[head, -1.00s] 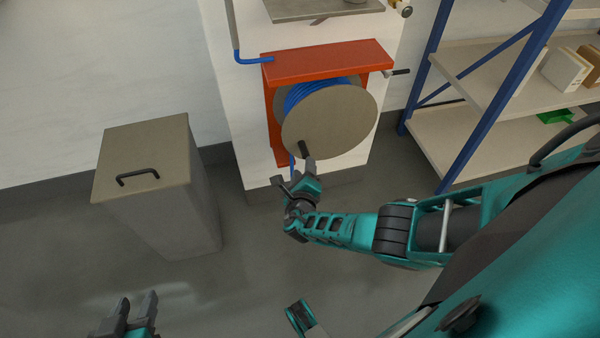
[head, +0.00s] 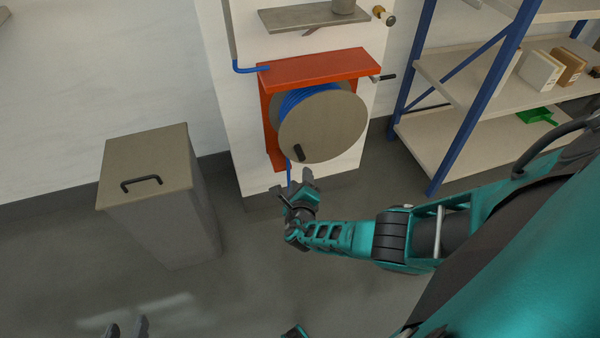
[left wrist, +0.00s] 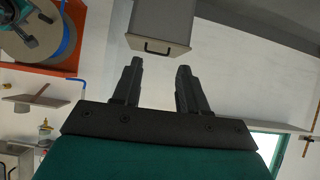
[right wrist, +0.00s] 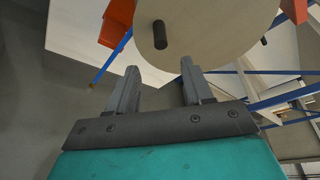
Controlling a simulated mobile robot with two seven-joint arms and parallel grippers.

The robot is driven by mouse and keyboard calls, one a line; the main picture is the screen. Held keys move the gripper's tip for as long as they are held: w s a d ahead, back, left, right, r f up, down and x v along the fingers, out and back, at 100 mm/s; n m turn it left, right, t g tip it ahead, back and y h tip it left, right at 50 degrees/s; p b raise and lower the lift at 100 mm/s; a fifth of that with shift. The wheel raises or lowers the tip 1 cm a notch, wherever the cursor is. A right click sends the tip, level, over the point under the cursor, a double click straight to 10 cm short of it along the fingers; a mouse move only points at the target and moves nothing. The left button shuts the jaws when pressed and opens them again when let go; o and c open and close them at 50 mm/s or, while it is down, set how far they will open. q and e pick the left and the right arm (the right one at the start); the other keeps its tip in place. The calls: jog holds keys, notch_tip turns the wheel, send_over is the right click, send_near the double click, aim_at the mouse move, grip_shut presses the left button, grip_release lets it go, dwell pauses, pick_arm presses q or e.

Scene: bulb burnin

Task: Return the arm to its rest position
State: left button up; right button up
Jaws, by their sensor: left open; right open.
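My right arm reaches in from the right in the head view. Its gripper (head: 298,186) is open and empty, just below the hose reel's round disc (head: 325,122). The disc's dark handle knob (head: 299,152) is close above the fingers and apart from them. In the right wrist view the gripper (right wrist: 158,88) shows a gap between its fingers, with the disc and knob (right wrist: 160,34) beyond. My left gripper (head: 127,328) is at the bottom left edge of the head view, mostly cut off. In the left wrist view it (left wrist: 158,78) is open and empty.
The reel's red bracket (head: 320,68) with blue hose is fixed to a white wall panel, under a grey shelf (head: 300,18). A lidded grey bin (head: 150,180) stands left. A blue-framed shelf rack (head: 440,130) stands right. The floor between is clear.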

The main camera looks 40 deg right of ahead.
dwell(0.4)
jog(key=s+a+m+g+y+p, duration=0.6)
jog(key=s+a+m, duration=0.85)
jog(key=m, duration=0.55)
jog(key=s+r+m+t+y+p, duration=0.2)
jog(key=r+m, duration=0.6)
jog(key=r, duration=0.1)
jog(key=s+r+m+t+y+p, duration=0.1)
jog(key=s+r+m+t+y, duration=0.1)
jog(key=r+m, duration=0.7)
jog(key=shift+s+a+r+t+y+p, duration=0.2)
jog(key=shift+s+t+y+p, duration=0.1)
jog(key=shift+s+y+p, duration=0.15)
jog(key=shift+c, duration=0.7)
pick_arm(q)
notch_tip(320, 180, up, 5)
jog(key=s+a, duration=0.1)
jog(key=a, duration=0.1)
jog(key=shift+s+a+r+y, duration=0.15)
jog(key=shift+s+a+y, duration=0.1)
jog(key=shift+a+y, duration=0.15)
pick_arm(e)
jog(key=shift+d, duration=0.15)
